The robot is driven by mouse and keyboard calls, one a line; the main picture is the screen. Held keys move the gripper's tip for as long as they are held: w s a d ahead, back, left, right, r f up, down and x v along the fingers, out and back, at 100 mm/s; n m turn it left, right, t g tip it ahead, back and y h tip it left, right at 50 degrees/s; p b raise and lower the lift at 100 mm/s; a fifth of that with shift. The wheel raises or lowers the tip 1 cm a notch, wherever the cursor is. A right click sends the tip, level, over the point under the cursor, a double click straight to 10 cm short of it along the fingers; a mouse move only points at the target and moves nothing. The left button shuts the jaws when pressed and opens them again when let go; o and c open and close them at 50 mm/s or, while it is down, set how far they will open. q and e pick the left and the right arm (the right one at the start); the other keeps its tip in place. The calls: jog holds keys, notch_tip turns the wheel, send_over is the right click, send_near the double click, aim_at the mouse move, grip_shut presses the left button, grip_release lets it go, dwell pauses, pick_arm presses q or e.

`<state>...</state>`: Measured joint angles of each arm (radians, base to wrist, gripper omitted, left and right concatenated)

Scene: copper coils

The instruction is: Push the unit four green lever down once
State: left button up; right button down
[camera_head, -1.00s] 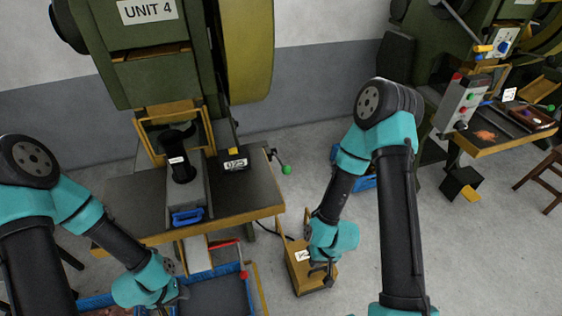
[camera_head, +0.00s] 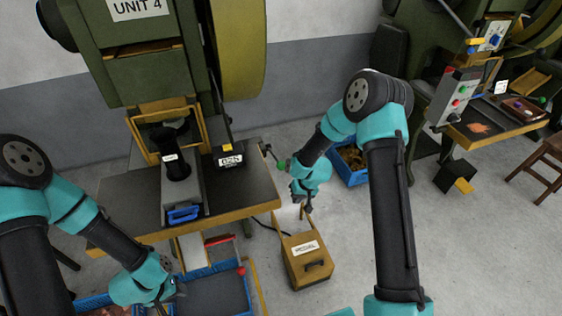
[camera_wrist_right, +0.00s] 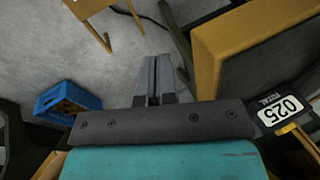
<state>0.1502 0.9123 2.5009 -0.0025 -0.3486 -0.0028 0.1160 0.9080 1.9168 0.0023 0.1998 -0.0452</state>
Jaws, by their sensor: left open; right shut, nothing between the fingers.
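The unit four press (camera_head: 150,60) stands at the back left with its worktable (camera_head: 240,190) in front. Its green-knobbed lever (camera_head: 281,164) sticks out at the table's right edge, close beside my right forearm. I cannot tell whether they touch. My right gripper (camera_head: 307,207) is right of and lower in the picture than the knob, above the pedal box. Its fingers are shut and empty, as the right wrist view (camera_wrist_right: 155,75) also shows; I cannot make out the lever there. My left gripper (camera_head: 172,297) is open and empty at the lower left by the blue bins.
A wooden pedal box (camera_head: 307,260) stands on the floor right of the table. A blue crate (camera_head: 352,165) of brownish parts lies behind my right arm. A counter reading 025 (camera_head: 230,160) sits on the table. Blue bins (camera_head: 215,290) are at the front.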

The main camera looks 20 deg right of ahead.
jog(key=w+d+r, duration=0.3)
jog(key=w+r, duration=0.5)
jog(key=w, duration=0.4)
jog(key=w+a+r+t, duration=0.1)
jog(key=w+a+r, duration=0.1)
jog(key=r, duration=0.4)
jog(key=w+a+r+m+t+y, duration=0.1)
jog(key=w+a+r, duration=0.2)
jog(key=r, duration=0.3)
jog(key=shift+w, duration=0.8)
jog(key=shift+f, duration=0.15)
jog(key=shift+s+d+f, duration=0.1)
jog(key=shift+s+f, duration=0.4)
jog(key=shift+f, duration=0.85)
jog(key=shift+s+a+f, duration=0.1)
jog(key=shift+s+f, duration=0.45)
jog(key=shift+f, duration=0.8)
jog(key=shift+s+d+f, duration=0.1)
jog(key=shift+s+f, duration=0.4)
jog(key=shift+f, duration=0.85)
jog(key=shift+f, duration=0.15)
jog(key=shift+s+f, duration=0.15)
jog(key=shift+f, duration=0.1)
